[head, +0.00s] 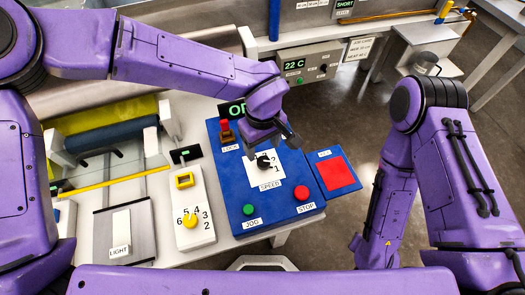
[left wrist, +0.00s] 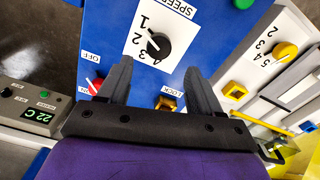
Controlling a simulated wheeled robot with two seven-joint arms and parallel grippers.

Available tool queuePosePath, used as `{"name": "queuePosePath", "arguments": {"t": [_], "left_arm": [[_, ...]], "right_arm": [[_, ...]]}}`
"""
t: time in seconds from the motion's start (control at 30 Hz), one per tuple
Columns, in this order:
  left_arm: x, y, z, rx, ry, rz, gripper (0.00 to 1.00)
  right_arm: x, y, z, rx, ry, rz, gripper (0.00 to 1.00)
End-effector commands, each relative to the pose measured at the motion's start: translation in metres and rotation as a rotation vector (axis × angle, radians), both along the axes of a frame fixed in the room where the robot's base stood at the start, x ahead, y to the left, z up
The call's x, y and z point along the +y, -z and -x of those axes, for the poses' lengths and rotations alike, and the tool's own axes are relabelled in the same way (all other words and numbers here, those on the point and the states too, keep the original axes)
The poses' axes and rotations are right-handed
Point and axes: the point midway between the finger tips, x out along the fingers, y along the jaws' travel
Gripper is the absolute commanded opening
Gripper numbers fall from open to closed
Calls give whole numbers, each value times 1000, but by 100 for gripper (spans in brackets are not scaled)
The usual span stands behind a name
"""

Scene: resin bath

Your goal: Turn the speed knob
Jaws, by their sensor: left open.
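The speed knob (head: 264,161) is a black round knob on a white dial plate with numbers, on the blue control panel (head: 232,185). In the left wrist view the knob (left wrist: 158,45) sits just beyond my fingertips, roughly centred between them. Its light mark seems to lie on the side of the lower numbers, but the exact setting is hard to read. My left gripper (head: 273,138) is over the top part of the dial, hiding some of it. In the left wrist view the gripper (left wrist: 160,78) has its fingers apart with nothing between them. My right gripper is out of view.
The panel also has a red-handled lock switch (head: 226,130), a green jog button (head: 249,209) and a red stop button (head: 302,194). A red square pad (head: 338,173) is on the right. A yellow knob (head: 190,220) is on the left. A 22 C display (head: 294,65) is behind.

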Motion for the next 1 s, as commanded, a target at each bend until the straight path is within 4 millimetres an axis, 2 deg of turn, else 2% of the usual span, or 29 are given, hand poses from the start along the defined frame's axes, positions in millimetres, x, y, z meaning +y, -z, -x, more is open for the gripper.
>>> {"name": "queuePosePath", "arguments": {"t": [0.1,0.3,0.43,0.63,0.67,0.8,0.83,1.0], "left_arm": [[0,29,-1,3,1,-3,65],[0,61,-2,3,0,-1,65],[0,69,-2,2,1,0,65],[0,70,-2,2,0,1,65],[0,70,-2,2,0,1,61],[0,69,-2,2,0,1,16],[0,69,-2,2,0,1,8],[0,69,-2,2,-4,1,8]], "right_arm": [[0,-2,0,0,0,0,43],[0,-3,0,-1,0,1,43],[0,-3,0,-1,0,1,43],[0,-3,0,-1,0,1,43],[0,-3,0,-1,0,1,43],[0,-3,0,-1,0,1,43],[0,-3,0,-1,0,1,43],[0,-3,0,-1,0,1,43]]}}
